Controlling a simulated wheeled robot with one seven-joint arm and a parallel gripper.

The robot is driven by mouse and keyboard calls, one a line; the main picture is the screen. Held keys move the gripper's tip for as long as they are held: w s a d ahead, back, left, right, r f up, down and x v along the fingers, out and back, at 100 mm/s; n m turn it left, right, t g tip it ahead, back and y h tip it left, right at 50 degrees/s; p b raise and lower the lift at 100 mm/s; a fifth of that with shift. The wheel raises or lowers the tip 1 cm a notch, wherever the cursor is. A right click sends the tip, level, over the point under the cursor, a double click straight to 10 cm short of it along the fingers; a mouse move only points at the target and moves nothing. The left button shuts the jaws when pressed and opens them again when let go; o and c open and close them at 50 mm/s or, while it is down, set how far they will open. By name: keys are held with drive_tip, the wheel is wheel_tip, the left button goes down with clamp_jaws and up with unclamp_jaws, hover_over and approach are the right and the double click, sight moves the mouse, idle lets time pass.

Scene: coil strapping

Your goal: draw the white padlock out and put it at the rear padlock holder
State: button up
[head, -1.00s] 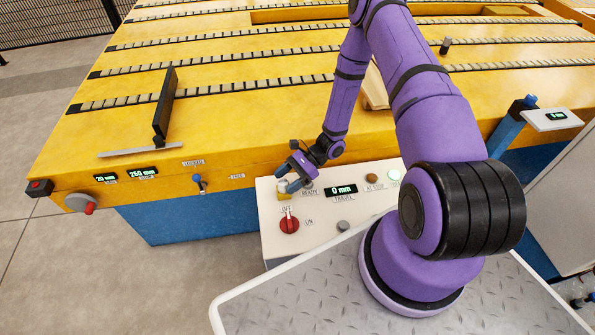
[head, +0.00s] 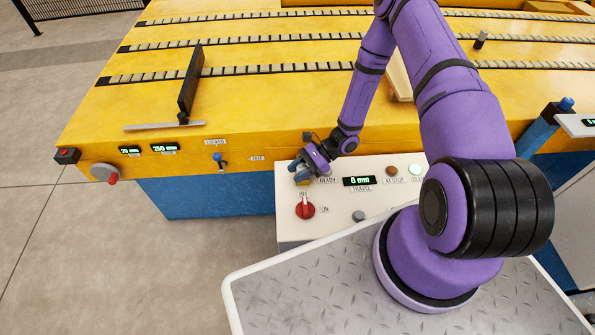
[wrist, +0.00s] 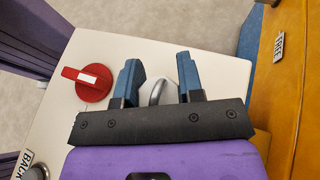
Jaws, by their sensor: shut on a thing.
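My gripper (head: 299,173) is over the far left corner of the white control panel, beyond the red switch. In the wrist view its two blue fingers (wrist: 160,78) stand a little apart, with a grey metal shackle (wrist: 156,92) between them. I take this as the white padlock, held in the jaws; its body hardly stands out from the white panel behind it. A small yellow part shows just under the fingers in the head view. Whether the padlock is still seated in something cannot be told. I cannot identify the rear padlock holder for sure.
The white panel (head: 290,235) carries a red OFF/ON switch (head: 305,210), a travel display (head: 359,181) and several buttons. A small dark fixture (head: 308,136) is on the yellow table edge behind my gripper. A blue lever (head: 219,159) is to the left.

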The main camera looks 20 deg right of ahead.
clamp_jaws()
drive_tip(key=shift+r, duration=0.6)
drive_tip(key=shift+o, duration=0.2)
unclamp_jaws()
clamp_jaws()
drive_tip(key=shift+r, duration=0.15)
